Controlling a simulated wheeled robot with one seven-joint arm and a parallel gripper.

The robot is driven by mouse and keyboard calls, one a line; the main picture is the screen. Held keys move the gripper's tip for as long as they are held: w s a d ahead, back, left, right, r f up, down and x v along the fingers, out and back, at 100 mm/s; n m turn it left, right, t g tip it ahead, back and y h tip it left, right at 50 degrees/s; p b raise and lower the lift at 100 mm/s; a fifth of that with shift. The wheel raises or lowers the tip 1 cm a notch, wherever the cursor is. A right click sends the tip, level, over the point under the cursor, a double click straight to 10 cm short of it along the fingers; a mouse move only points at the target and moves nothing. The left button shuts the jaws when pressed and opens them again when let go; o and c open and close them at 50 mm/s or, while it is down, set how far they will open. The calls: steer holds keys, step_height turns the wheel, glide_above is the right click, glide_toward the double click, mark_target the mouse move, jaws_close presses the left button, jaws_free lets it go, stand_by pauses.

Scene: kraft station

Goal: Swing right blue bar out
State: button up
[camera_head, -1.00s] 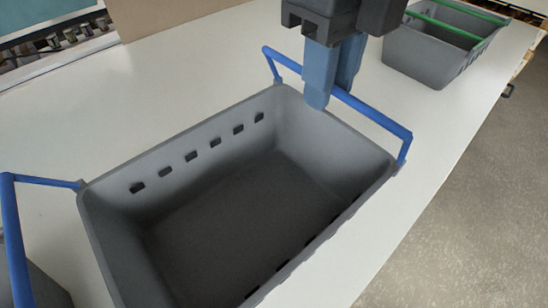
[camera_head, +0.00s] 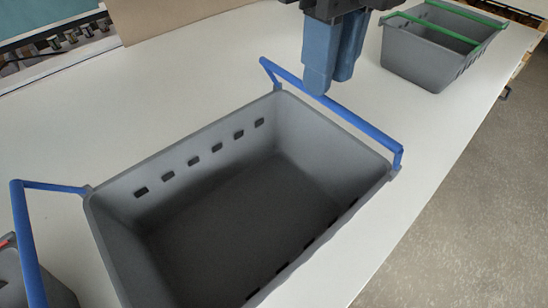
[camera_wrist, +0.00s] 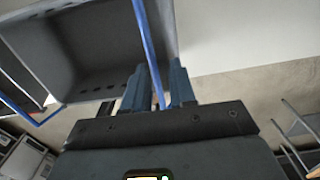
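The right blue bar (camera_head: 352,117) is hinged at the right end of the grey crate (camera_head: 200,130). It stands outside the rim, along the crate's far right side. My gripper (camera_head: 333,82) is above this bar with fingers pointing down, apart and open. In the head view the near fingertip overlaps the bar; contact cannot be told. In the wrist view the blue bar (camera_wrist: 147,38) runs toward the gap between my open fingers (camera_wrist: 160,80). The left blue bar (camera_head: 28,240) extends outside the crate's left end.
The crate is empty and stands on a white table (camera_head: 190,65). A grey crate with green bars (camera_head: 425,60) is at the back right. Part of another grey container (camera_head: 12,275) shows at lower left. The table's right edge drops to the floor (camera_head: 470,215).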

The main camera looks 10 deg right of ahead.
steer(key=shift+s+a+r+p, duration=0.15)
steer(key=shift+r+p, duration=0.3)
steer(key=shift+r, duration=0.8)
steer(key=shift+a+r+p, duration=0.1)
steer(key=shift+r+p, duration=0.35)
steer(key=shift+r, duration=0.8)
